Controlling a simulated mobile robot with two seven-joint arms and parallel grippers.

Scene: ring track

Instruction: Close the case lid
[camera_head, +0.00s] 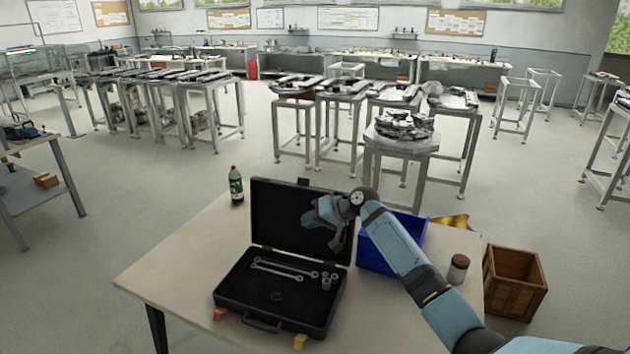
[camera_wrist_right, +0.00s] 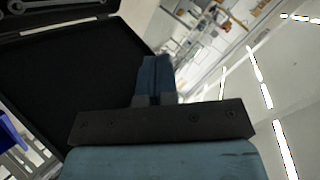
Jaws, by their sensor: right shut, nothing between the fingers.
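The black tool case (camera_head: 262,312) lies open on the table, its handle toward me. Its lid (camera_head: 279,211) stands up at the back, with the dark inner face showing. Wrenches (camera_head: 284,271) and sockets lie in the base. My right gripper (camera_head: 318,214) is shut and empty, and it covers the lid's right part in the head view. In the right wrist view the closed fingers (camera_wrist_right: 155,72) overlap the edge of the dark lid (camera_wrist_right: 78,75). I cannot tell whether they touch it. My left gripper is not in view.
A blue bin (camera_head: 376,258) stands right of the case, partly behind my right arm. A bottle (camera_head: 236,186) stands at the back left and a brown-lidded jar (camera_head: 458,268) at the right. A wooden crate (camera_head: 514,283) is beyond the table's right edge. The table's left part is clear.

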